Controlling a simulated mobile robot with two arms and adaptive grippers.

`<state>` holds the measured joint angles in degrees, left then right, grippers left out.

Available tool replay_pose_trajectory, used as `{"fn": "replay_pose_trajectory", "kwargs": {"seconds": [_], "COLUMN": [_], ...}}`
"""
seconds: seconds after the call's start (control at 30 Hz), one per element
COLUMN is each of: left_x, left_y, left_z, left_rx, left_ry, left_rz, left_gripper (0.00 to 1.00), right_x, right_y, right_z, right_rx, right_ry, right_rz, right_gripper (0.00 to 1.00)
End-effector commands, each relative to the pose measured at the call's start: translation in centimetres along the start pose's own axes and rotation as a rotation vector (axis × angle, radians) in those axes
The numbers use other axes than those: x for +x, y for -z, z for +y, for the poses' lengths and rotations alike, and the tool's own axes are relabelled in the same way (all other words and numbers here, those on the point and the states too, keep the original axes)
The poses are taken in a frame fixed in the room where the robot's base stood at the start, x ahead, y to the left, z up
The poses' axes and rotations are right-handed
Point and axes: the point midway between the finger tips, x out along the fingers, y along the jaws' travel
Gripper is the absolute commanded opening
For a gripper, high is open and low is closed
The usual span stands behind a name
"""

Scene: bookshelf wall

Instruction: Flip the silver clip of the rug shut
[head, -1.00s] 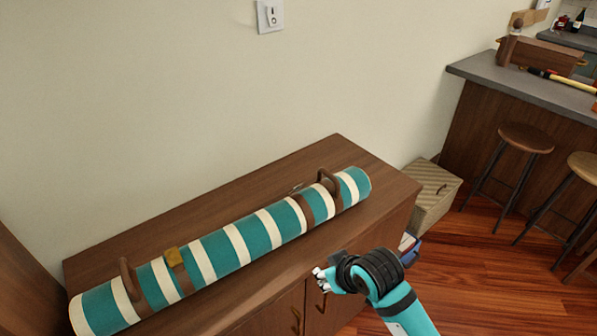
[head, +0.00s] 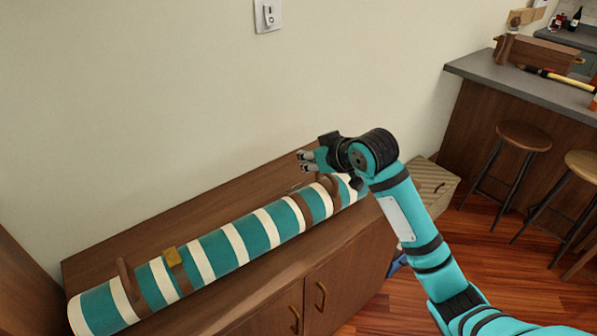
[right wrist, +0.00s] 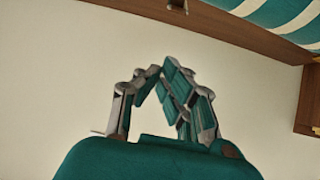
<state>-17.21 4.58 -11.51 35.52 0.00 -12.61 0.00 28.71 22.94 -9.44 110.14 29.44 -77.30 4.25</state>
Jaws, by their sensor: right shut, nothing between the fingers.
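The rolled rug (head: 236,244) is striped teal and white and lies along the top of the brown cabinet. It has brown straps, a brass-coloured clip (head: 173,257) on the left strap and brown handles near its ends. The silver clip (head: 295,187) shows only as a small piece behind the right strap, below my fingers; its angle is hard to tell. My right gripper (head: 305,161) is above the rug's right end, close to the wall, shut and empty. In the right wrist view, its fingers (right wrist: 160,75) meet with nothing between them, and the rug (right wrist: 272,12) shows at the upper right.
The wall (head: 150,110) stands right behind the cabinet (head: 345,275). The cabinet top behind the rug is a clear strip. A striped box (head: 432,190) stands on the floor at the right, near stools and a counter (head: 520,88).

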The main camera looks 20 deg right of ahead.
Motion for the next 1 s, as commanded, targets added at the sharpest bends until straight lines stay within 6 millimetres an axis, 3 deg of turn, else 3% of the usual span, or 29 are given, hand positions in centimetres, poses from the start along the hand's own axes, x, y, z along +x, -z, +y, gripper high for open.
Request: {"fn": "replay_pose_trajectory", "kwargs": {"seconds": [0.17,0.6,0.8,1.0], "left_x": [-0.3,-1.4,-2.4,-2.6], "left_y": [0.1,0.2,0.4,0.4], "left_z": [0.0,0.0,-0.1,-0.1], "left_rx": [0.000,0.000,-0.001,-0.001], "left_ry": [0.000,0.000,0.000,0.001], "left_rz": [0.000,0.001,0.002,0.002], "left_gripper": [0.00,0.00,0.00,0.00], "right_x": [1.8,10.2,8.9,8.6], "right_y": [0.0,0.0,-2.7,-3.7], "right_z": [-0.1,-0.1,0.0,0.0], "right_rx": [0.001,0.001,-0.001,-0.001], "right_ry": [0.002,0.001,0.000,0.000], "right_rz": [-0.002,-0.003,-0.003,0.000], "right_gripper": [0.00,0.00,0.00,0.00]}}
